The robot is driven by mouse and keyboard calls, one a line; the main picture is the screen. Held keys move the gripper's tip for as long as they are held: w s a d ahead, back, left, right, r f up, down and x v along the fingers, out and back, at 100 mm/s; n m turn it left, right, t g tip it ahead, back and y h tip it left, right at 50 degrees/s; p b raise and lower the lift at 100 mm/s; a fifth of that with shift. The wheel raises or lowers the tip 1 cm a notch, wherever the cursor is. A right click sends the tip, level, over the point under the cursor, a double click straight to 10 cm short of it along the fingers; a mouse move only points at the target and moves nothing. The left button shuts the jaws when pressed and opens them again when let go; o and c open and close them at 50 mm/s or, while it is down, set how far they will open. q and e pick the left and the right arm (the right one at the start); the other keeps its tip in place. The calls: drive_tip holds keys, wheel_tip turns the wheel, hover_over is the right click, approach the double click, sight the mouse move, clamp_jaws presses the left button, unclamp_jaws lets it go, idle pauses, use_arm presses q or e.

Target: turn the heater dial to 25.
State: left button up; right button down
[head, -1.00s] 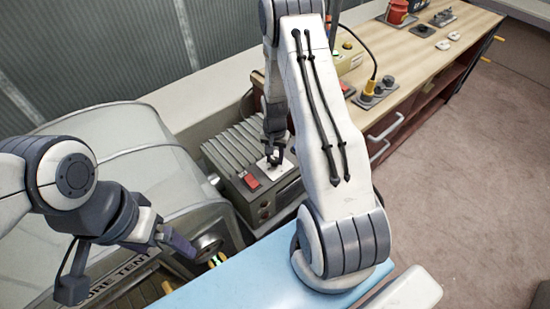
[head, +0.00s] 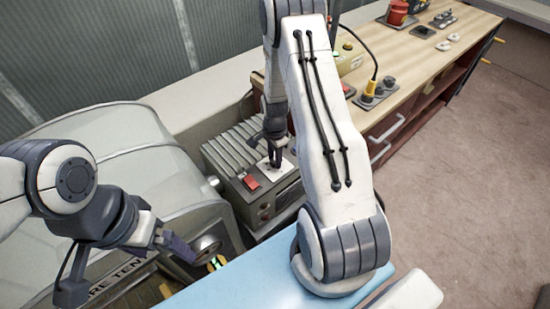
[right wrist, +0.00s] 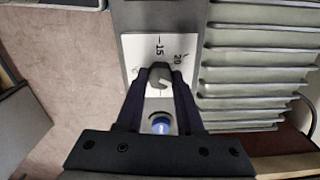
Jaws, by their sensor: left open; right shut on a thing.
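The heater (head: 232,150) is a grey ribbed box with a red switch (head: 251,183) and a white dial plate (head: 263,180) on top. In the right wrist view the plate (right wrist: 131,50) shows the marks 15 and 20. A grey dial knob (right wrist: 159,74) sits between my right fingertips, its top end near those marks; its exact reading is unclear. My right gripper (head: 276,160) reaches down over the plate and is shut on the knob; it also fills the lower right wrist view (right wrist: 159,88). My left gripper (head: 196,252) is open at lower left, away from the heater.
A grey rounded case (head: 110,135) with lettering lies left of the heater. A light blue surface (head: 235,285) is in front. A wooden counter (head: 400,60) with switches and plugs runs to the upper right. Brown carpeted floor (head: 460,160) at right is clear.

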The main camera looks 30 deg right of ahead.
sight(274, 161)
idle(0.5)
drive_tip(key=c, duration=0.5)
unclamp_jaws()
wheel_tip(274, 161, up, 11)
drive_tip(key=shift+f+b, duration=0.2)
drive_tip(key=shift+b, duration=0.5)
drive_tip(key=shift+a, duration=0.1)
drive_tip(key=s+a+r+n, duration=0.3)
drive_tip(key=a+r+n, duration=0.25)
drive_tip(key=a, duration=0.35)
drive_tip(key=s+a+r+n, duration=0.4)
drive_tip(key=a+n, duration=0.2)
drive_tip(key=a, duration=0.4)
drive_tip(key=s+a+r+n, duration=0.1)
drive_tip(key=s+a+n, duration=0.1)
drive_tip(key=s+n, duration=0.2)
drive_tip(key=s+a+r+n, duration=0.2)
drive_tip(key=s+n, duration=0.3)
drive_tip(key=s, duration=0.1)
drive_tip(key=s+a+r+n+y, duration=0.1)
drive_tip(key=s+a+n, duration=0.2)
drive_tip(key=s, duration=0.3)
drive_tip(key=shift+a+r+n, duration=0.1)
drive_tip(key=shift+r+n, duration=0.2)
drive_tip(key=shift+n, duration=0.45)
